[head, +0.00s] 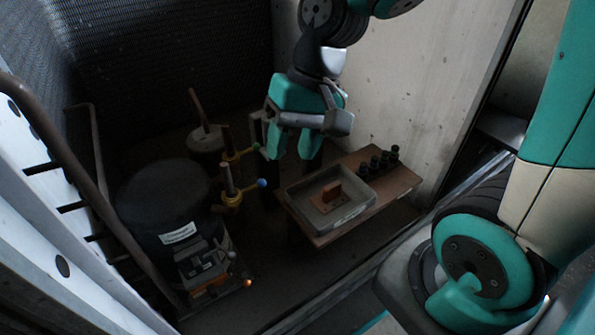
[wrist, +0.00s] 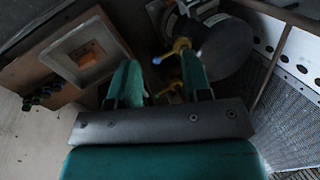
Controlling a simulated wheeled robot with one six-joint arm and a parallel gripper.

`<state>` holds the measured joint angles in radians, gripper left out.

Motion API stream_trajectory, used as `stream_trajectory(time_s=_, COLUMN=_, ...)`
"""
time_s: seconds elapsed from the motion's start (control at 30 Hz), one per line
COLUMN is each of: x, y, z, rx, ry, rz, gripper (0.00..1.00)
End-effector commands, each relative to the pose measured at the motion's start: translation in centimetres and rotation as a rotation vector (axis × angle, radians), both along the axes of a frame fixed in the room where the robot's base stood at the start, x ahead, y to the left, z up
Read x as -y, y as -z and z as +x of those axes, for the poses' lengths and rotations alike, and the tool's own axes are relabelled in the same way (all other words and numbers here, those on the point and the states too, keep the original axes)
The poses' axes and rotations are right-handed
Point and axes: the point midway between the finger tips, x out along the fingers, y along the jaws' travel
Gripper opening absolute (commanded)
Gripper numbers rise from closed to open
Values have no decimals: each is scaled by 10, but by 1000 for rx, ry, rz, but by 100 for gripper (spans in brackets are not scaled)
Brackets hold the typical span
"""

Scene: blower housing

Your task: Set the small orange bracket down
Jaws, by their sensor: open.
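The small orange bracket (head: 327,196) rests inside a shallow grey tray (head: 352,212) on a brown wooden bench. In the wrist view the tray (wrist: 112,42) shows at the upper left, with the bracket (wrist: 90,54) dim inside it. My gripper (head: 293,150) is teal, open and empty. It hangs above and behind the tray, a little to its left in the head view, apart from the bracket. In the wrist view its two fingers (wrist: 157,75) stand wide apart with nothing held between them.
The wooden bench (head: 398,184) carries several dark cylindrical pieces (head: 378,161) at its back right. A black drum-shaped housing (head: 165,205) stands at left. Yellow-handled valves (head: 232,197), one with a blue knob, stand between housing and bench. A rusty rail (head: 85,185) runs along the left.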

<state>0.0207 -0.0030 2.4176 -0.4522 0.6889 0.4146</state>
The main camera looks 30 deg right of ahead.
Motion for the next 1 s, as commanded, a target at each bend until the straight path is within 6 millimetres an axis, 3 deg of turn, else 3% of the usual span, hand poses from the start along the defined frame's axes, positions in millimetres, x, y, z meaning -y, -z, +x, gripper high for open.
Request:
stream_trajectory(time_s=0.03, x=-21, y=-13, z=-24, rx=70, ry=-178, rz=2, gripper=44)
stream_trajectory(time_s=0.1, x=-39, y=-24, z=-50, rx=147, ry=-385, rz=9, gripper=44)
stream_trajectory(time_s=0.2, x=-52, y=-32, z=-78, rx=224, ry=-590, rz=17, gripper=44)
stream_trajectory(time_s=0.3, x=-57, y=-36, z=-92, rx=262, ry=-691, rz=20, gripper=44)
stream_trajectory(time_s=1.0, x=-58, y=-36, z=-93, rx=268, ry=-709, rz=21, gripper=44)
